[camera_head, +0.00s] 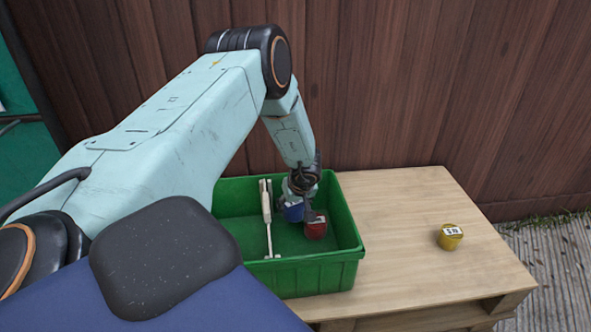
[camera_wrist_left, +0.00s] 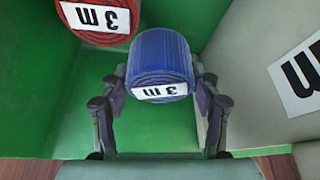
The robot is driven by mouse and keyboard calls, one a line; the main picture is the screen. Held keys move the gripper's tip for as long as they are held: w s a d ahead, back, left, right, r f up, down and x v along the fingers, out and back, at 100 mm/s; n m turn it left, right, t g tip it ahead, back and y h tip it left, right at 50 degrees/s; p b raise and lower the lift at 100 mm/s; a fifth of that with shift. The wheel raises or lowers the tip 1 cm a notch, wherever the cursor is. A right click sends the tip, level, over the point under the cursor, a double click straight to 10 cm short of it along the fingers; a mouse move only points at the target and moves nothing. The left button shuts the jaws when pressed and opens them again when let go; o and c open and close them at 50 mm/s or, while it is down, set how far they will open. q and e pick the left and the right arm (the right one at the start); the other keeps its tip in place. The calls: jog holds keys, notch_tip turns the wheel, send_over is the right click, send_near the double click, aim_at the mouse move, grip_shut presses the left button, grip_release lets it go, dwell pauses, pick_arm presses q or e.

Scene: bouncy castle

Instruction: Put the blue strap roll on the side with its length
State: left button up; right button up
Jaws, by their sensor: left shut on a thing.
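The blue strap roll (camera_wrist_left: 160,60) is between the fingers of my left gripper (camera_wrist_left: 160,85) in the left wrist view, with a white "3 m" label on its coiled face. In the head view the left gripper (camera_head: 303,190) reaches down into the green crate (camera_head: 310,279) and is shut on the blue roll (camera_head: 293,211). A red strap roll (camera_head: 316,228) stands beside it in the crate; its "3 m" label shows in the left wrist view (camera_wrist_left: 98,18). My right gripper is not in view.
A yellow roll (camera_head: 450,237) with a label stands on the right of the wooden table (camera_head: 410,205). The table between crate and yellow roll is clear. A wooden wall (camera_head: 420,80) stands behind.

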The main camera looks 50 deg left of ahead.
aim_at(294, 214)
pick_arm(q)
jog(key=shift+f, duration=0.2)
notch_tip(294, 214, down, 4)
jog(key=shift+b, duration=0.95)
jog(key=shift+a+r, duration=0.1)
jog(key=shift+r, duration=0.1)
jog(key=shift+f, duration=0.25)
jog(key=o, duration=1.3)
